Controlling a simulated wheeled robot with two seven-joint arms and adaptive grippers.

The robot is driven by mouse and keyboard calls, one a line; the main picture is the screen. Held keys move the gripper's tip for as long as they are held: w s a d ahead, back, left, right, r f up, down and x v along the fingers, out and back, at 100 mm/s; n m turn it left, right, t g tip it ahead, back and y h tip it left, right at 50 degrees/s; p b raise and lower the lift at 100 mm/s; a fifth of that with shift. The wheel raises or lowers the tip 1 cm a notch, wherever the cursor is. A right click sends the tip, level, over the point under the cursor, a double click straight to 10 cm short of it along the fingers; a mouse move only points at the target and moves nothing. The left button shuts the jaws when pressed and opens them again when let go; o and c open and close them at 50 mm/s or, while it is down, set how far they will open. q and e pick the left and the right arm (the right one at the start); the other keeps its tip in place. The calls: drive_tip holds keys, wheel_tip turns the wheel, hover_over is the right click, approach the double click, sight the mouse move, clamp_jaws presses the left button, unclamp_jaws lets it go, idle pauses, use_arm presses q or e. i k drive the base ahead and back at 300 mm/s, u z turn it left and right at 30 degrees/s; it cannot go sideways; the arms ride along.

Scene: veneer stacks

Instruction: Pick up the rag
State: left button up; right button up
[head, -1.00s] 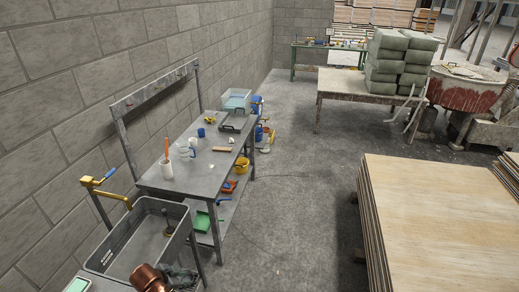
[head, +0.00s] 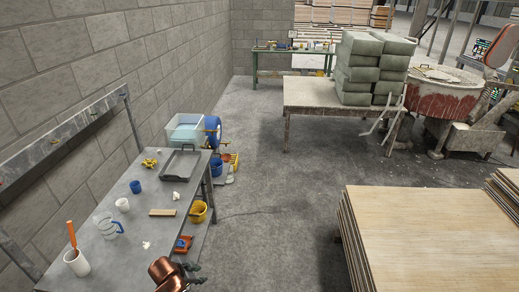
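No rag can be made out for certain. Two small white crumpled bits lie on the grey metal workbench (head: 112,262): one crumpled bit (head: 176,196) near the tray and another crumpled bit (head: 146,245) nearer the front. They are too small to tell whether either is cloth. My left gripper (head: 193,274) shows at the bottom edge, dark, beyond a copper-coloured arm link, by the bench's right edge. It appears to hold nothing, but its finger opening cannot be made out. My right gripper is not in view.
The bench holds a white holder (head: 77,263), a clear jug (head: 107,225), a white mug (head: 122,205), a blue cup (head: 135,187), a wooden block (head: 162,212) and a dark tray (head: 180,164). A plywood stack (head: 430,235) stands right. The floor (head: 270,200) between is clear.

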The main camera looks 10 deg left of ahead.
sight(149, 163)
drive_tip(key=u, duration=0.1)
drive_tip(key=i, duration=2)
drive_tip(key=u, duration=0.85)
drive_tip(key=i, duration=2.1)
drive_tip(key=u, duration=0.55)
